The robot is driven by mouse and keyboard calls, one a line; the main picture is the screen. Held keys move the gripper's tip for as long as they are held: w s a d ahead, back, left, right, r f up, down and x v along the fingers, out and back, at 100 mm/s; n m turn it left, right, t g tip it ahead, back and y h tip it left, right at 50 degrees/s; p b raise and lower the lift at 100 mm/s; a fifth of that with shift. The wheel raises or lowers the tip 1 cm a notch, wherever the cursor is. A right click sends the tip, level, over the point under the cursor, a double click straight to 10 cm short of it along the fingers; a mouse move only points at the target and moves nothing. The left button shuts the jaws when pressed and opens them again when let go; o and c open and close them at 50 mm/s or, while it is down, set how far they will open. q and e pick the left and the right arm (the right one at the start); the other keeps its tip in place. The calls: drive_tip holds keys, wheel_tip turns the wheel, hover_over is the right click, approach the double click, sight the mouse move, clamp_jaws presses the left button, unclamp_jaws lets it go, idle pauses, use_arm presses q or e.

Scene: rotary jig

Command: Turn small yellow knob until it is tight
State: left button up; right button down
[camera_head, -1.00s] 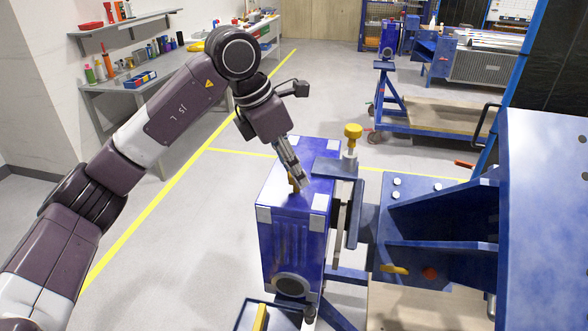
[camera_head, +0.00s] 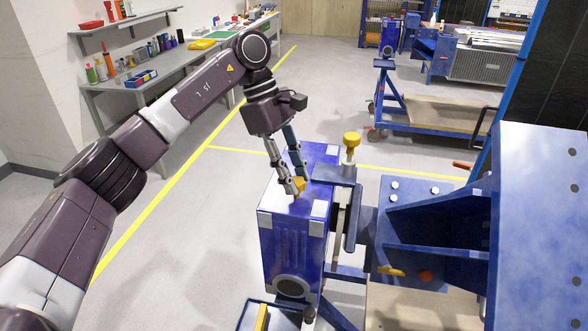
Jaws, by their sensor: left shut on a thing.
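The small yellow knob (camera_head: 299,186) sits on top of the blue box-shaped part (camera_head: 290,230) of the jig. My left gripper (camera_head: 296,187) comes down on it from above, with its fingers closed around the knob. The fingers hide part of the knob, and I cannot tell how tight it is. A larger yellow knob (camera_head: 352,139) stands upright on a post behind and to the right, clear of the gripper. My right gripper is not in view.
A blue bracket (camera_head: 430,225) and a large blue plate (camera_head: 540,230) stand to the right of the box. A blue trolley (camera_head: 425,110) is behind. A grey workbench (camera_head: 180,70) runs along the left wall. The floor left of the box is clear.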

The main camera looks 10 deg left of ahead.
use_arm(q)
drive_tip(key=m+p, duration=0.1)
drive_tip(key=m+g+p, duration=0.1)
drive_tip(key=m, duration=0.2)
drive_tip(key=shift+w+d+r+m+g+y+p, duration=0.1)
drive_tip(key=shift+w+r+m+g+y+p, duration=0.1)
drive_tip(key=shift+r+m+g+y+p, duration=0.15)
drive_tip(key=m+y+p, duration=0.1)
drive_tip(key=m, duration=0.1)
drive_tip(key=m+g+p, duration=0.1)
drive_tip(key=m+p, duration=0.1)
drive_tip(key=shift+d+m+y, duration=0.1)
drive_tip(key=shift+m+y, duration=0.15)
drive_tip(key=shift+y, duration=0.1)
drive_tip(key=shift+f+m+y+p, duration=0.1)
drive_tip(key=shift+m+y+p, duration=0.3)
drive_tip(key=shift+m+p, duration=0.6)
drive_tip(key=shift+w+f+m+y+p, duration=0.1)
drive_tip(key=shift+m+y+p, duration=0.25)
drive_tip(key=shift+m, duration=0.95)
drive_tip(key=o, duration=1.1)
drive_tip(key=shift+f, duration=0.1)
drive_tip(key=shift+f+g, duration=0.1)
drive_tip(key=shift+g, duration=0.15)
